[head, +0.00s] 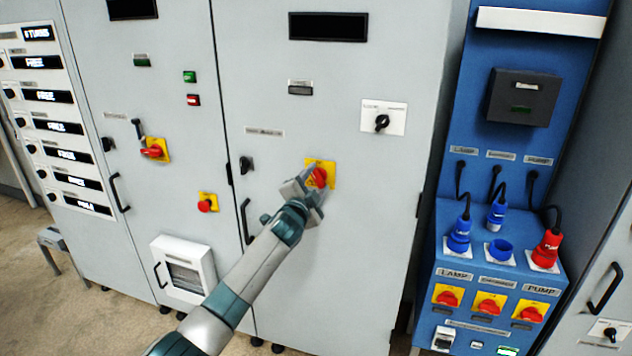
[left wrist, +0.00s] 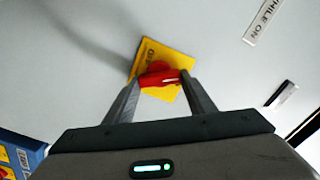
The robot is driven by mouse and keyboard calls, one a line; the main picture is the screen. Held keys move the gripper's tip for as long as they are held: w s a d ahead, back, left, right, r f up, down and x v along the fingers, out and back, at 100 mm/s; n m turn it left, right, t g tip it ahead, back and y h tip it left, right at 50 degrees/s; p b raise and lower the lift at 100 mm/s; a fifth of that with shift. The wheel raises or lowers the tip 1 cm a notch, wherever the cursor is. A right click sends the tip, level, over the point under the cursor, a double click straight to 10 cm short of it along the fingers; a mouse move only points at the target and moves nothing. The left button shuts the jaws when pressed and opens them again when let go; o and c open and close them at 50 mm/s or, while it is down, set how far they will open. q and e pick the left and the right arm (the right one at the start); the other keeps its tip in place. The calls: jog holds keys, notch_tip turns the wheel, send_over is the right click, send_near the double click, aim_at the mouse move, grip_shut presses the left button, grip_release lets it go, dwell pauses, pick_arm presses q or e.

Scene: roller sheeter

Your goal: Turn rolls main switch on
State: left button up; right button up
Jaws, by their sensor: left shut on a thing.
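A red rotary switch (head: 320,177) on a yellow plate (head: 330,167) sits on the middle grey cabinet door. My left gripper (head: 312,182) is at this switch, its fingers shut on the red knob. In the left wrist view the red knob (left wrist: 158,78) lies between the two fingertips (left wrist: 159,82), with the yellow plate (left wrist: 178,93) behind it. The plate looks tilted in that view, and its lettering is partly hidden. I cannot read the label that names this switch. My right gripper is in neither view.
Another red switch (head: 152,151) on yellow and a red button (head: 204,205) are on the left door. A black knob on a white plate (head: 396,118) is at the right. A blue panel (head: 454,213) with plugs and red switches stands further right.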

pick_arm(q)
jog(key=m, duration=0.6)
jog(key=shift+f+p, duration=0.15)
jog(key=shift+p, duration=0.15)
jog(key=shift+m, duration=0.3)
jog(key=o, duration=1)
jog(key=shift+o, duration=0.2)
jog(key=shift+s, duration=0.15)
jog(key=shift+v, duration=0.8)
jog(key=b+v, duration=0.2)
jog(key=v, duration=1.3)
jog(key=shift+s+b, duration=0.25)
jog(key=shift+b, duration=0.1)
